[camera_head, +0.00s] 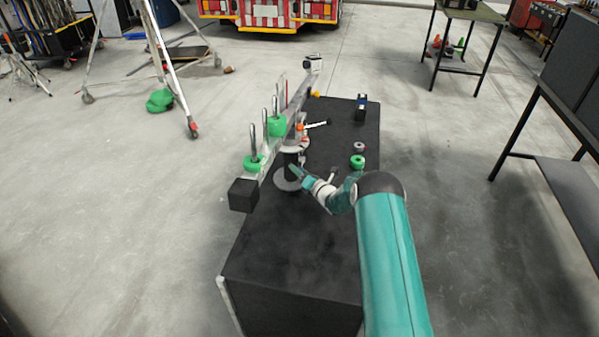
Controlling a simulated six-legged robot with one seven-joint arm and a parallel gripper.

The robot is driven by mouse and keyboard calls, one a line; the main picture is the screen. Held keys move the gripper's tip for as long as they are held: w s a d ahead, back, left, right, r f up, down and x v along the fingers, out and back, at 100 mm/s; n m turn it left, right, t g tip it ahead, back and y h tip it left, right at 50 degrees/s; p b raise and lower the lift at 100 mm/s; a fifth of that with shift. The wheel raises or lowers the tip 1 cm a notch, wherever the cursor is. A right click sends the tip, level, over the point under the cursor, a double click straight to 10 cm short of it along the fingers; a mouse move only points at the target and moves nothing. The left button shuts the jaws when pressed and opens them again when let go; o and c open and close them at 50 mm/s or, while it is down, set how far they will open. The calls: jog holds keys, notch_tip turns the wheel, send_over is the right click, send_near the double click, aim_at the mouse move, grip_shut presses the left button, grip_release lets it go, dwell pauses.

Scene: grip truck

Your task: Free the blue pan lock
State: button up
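A jib-like rig with a long grey beam (275,135) stands on a black table (290,245). Its mount (291,147) has pale round plates, an orange part (299,127) and a black-and-white lever (317,125). I cannot make out a blue pan lock on it; it may be hidden or too small to see. My gripper (292,178) is low beside the mount's dark column, at its lower right side. Its teal fingers are close to the column and the round base plate. I cannot tell whether they touch or how wide they are.
The beam carries upright pins with green weights (277,126), a black block (243,195) at the near end and a white device (313,64) at the far end.

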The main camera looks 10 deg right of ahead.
grip_shut()
jog(key=shift+w+f+n+t+y, duration=0.1)
jog(key=shift+f+n+t+y, duration=0.35)
jog(key=shift+n, duration=0.25)
jog(key=shift+w+d+f+n+t, duration=0.1)
jog(key=shift+w+f+n+t, duration=0.1)
jog(key=shift+n+t, duration=0.3)
jog(key=shift+o, duration=0.3)
grip_release()
jog(key=shift+s+r, duration=0.1)
jog(key=shift+r, duration=0.05)
jog(key=shift+o, duration=0.8)
jog(key=shift+s, duration=0.1)
jog(key=shift+f, duration=0.3)
jog(key=v, duration=1.3)
jog(key=shift+s+d, duration=0.25)
jog(key=shift+d, duration=0.05)
